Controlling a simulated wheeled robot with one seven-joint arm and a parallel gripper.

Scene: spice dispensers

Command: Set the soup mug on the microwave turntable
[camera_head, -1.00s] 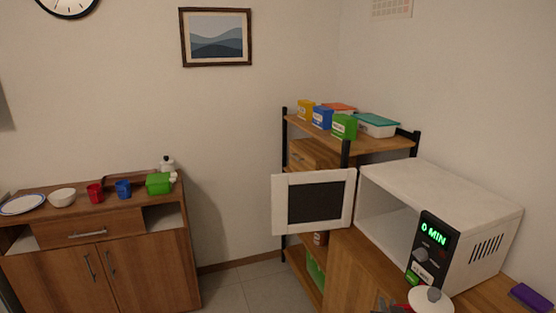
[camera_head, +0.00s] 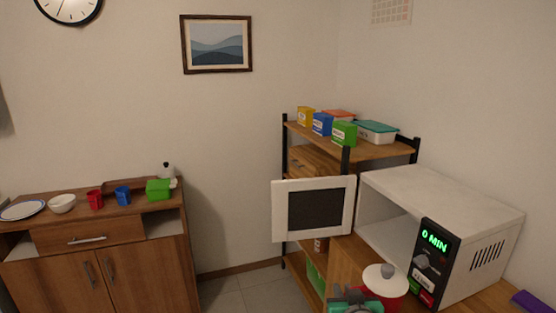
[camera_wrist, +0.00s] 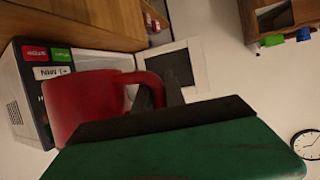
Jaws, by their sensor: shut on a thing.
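The soup mug (camera_head: 392,287) is red with a white lid and grey knob. It stands out in front of the microwave (camera_head: 440,205), at the lower edge of the head view. My gripper (camera_head: 358,296) is at the mug's left side. In the wrist view the red mug (camera_wrist: 78,105) shows upside down in the picture, and my gripper (camera_wrist: 163,92) is shut on its handle. The microwave door (camera_head: 313,209) is swung open to the left and its cavity is exposed. The turntable is not visible from this angle.
The microwave's control panel (camera_head: 433,255) reads 0 MIN and stands just right of the mug. A shelf (camera_head: 385,153) with coloured boxes is behind the door. A purple item (camera_head: 535,301) lies at the right. A cabinet (camera_head: 90,240) with dishes stands at the left.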

